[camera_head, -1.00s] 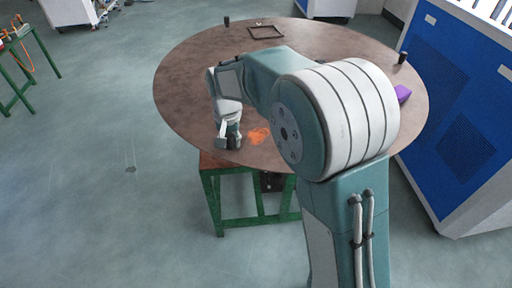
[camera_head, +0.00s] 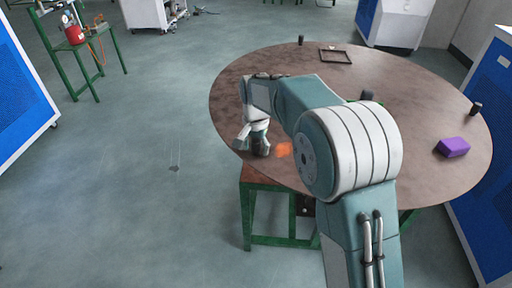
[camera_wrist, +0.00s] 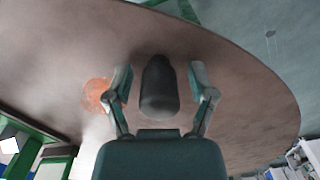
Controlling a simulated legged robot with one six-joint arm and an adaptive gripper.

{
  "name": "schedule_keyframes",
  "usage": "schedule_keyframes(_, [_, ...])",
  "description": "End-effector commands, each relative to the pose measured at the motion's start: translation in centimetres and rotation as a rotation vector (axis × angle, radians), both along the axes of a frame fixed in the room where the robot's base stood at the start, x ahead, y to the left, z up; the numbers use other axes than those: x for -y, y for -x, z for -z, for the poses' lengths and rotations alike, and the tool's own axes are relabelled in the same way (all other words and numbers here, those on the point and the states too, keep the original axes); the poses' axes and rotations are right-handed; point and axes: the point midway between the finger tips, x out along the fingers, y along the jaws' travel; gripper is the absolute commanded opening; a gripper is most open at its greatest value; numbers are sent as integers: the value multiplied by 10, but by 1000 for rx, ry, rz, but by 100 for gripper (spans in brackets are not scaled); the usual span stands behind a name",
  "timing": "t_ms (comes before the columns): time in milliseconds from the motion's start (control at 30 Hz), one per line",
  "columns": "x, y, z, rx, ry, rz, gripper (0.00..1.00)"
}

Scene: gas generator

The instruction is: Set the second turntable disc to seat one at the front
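The turntable disc (camera_head: 420,90) is a large brown round top on a green-legged stand. Dark upright pegs stand near its rim, one at the back (camera_head: 301,40) and one at the right (camera_head: 476,108). My gripper (camera_head: 256,148) is at the disc's front-left rim, beside an orange patch (camera_head: 284,150). In the wrist view, my gripper (camera_wrist: 161,92) is open, with one finger on each side of a black peg (camera_wrist: 159,88). A gap shows between the peg and each finger. The wrist view also shows the orange patch (camera_wrist: 97,95).
A purple block (camera_head: 452,147) and a dark square frame (camera_head: 335,55) lie on the disc. My arm hides part of the disc's middle and front. Blue cabinets stand at the left (camera_head: 22,90) and right (camera_head: 492,150). A green side table (camera_head: 85,50) is back left. Floor at left is clear.

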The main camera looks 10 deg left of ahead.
Motion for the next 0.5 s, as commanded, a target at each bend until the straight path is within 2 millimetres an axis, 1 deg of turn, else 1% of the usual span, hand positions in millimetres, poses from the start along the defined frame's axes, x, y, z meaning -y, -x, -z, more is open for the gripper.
schedule_keyframes(267, [0, 0, -1, 3, -1, -1, 75])
schedule_keyframes(333, [0, 0, -4, 3, -1, -1, 75])
schedule_keyframes(433, [-1, -1, -16, 6, -2, -1, 75])
schedule_keyframes(500, [-1, -1, -29, 7, -3, -1, 75])
